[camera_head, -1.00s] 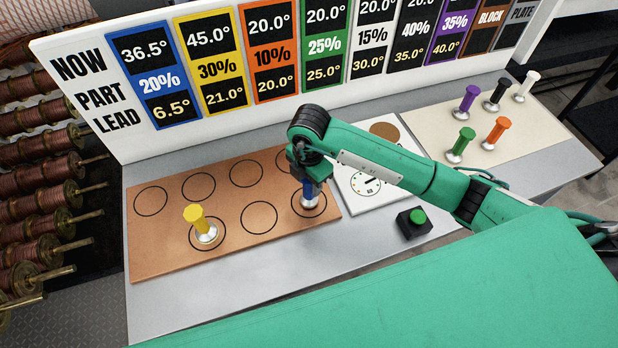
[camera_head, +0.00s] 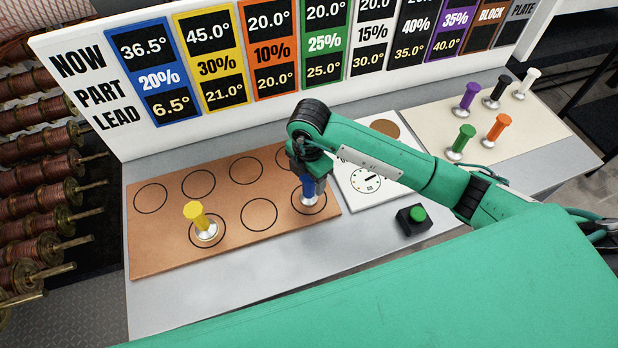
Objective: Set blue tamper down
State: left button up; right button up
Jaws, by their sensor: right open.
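The blue tamper (camera_head: 308,194) stands upright on the brown board (camera_head: 165,255), inside the circle at the board's front right corner. Its silver foot shows within the ring, and its top is hidden by my right gripper. My right gripper (camera_head: 311,175) is directly above and around the upper part of the tamper handle, with its jaws open. The fingers are mostly hidden by the wrist. My left gripper is not in the view.
A yellow tamper (camera_head: 199,220) stands in another front circle of the board. A white dial plate (camera_head: 373,191) and a green-button box (camera_head: 414,221) are to the right. Several tampers, including a green one (camera_head: 461,142), stand on the cream mat (camera_head: 545,133). A sign (camera_head: 80,90) rises behind.

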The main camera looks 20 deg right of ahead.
notch_tip(320, 180, up, 6)
jog(key=shift+w+f+b, duration=0.1)
jog(key=shift+f+b, duration=0.05)
jog(key=shift+b, duration=1)
notch_tip(320, 180, up, 4)
jog(key=shift+f, duration=0.1)
jog(key=shift+r, duration=0.8)
